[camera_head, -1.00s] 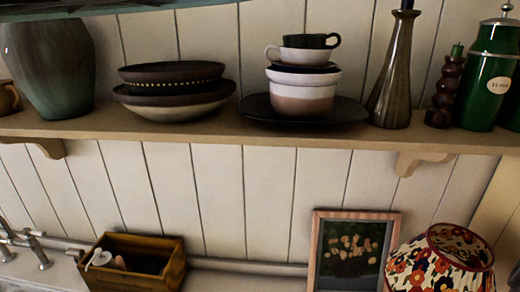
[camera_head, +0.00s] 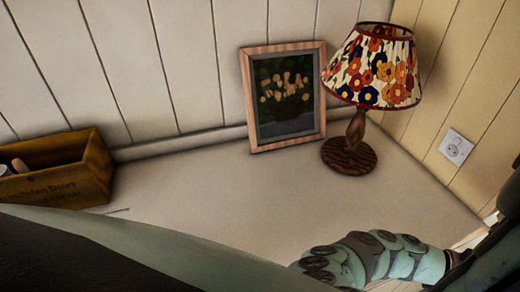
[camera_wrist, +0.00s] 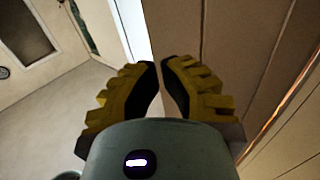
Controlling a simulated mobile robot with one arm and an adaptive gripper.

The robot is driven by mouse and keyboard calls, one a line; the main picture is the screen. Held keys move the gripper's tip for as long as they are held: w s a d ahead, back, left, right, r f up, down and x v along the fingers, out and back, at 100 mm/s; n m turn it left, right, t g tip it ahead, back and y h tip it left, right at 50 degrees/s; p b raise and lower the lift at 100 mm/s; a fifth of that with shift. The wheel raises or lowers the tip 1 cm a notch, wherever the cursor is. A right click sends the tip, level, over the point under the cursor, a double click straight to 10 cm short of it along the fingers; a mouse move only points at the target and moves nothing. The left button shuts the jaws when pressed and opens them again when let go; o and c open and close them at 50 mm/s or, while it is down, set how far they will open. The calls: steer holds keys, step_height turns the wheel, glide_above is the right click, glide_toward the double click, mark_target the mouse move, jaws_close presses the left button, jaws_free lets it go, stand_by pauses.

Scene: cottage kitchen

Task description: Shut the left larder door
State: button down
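In the wrist view my gripper (camera_wrist: 160,66) has yellow, ridged fingers with black inner pads. Their tips nearly meet, with only a narrow gap and nothing visible held between them. A brown panelled surface (camera_wrist: 241,55) fills the right side beyond the fingers, with a pale upright strip (camera_wrist: 132,30) along its left. It may be a larder door or the cupboard side; I cannot tell which, nor whether the fingers touch it. No larder door can be made out in the head view, where my arm crosses the bottom and the gripper is not clear.
The head view shows a pale worktop (camera_head: 215,205) with a wooden box (camera_head: 75,172), a framed flower picture (camera_head: 283,97) and a flowered lamp (camera_head: 374,72). A socket (camera_head: 455,148) is on the right wall. Pale open surface (camera_wrist: 50,105) lies left in the wrist view.

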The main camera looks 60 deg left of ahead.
steer(key=p+x, duration=0.4)
steer(key=x, duration=1)
steer(key=shift+r+p, duration=0.2)
steer(key=shift+p, duration=0.1)
steer(key=shift+d, duration=0.1)
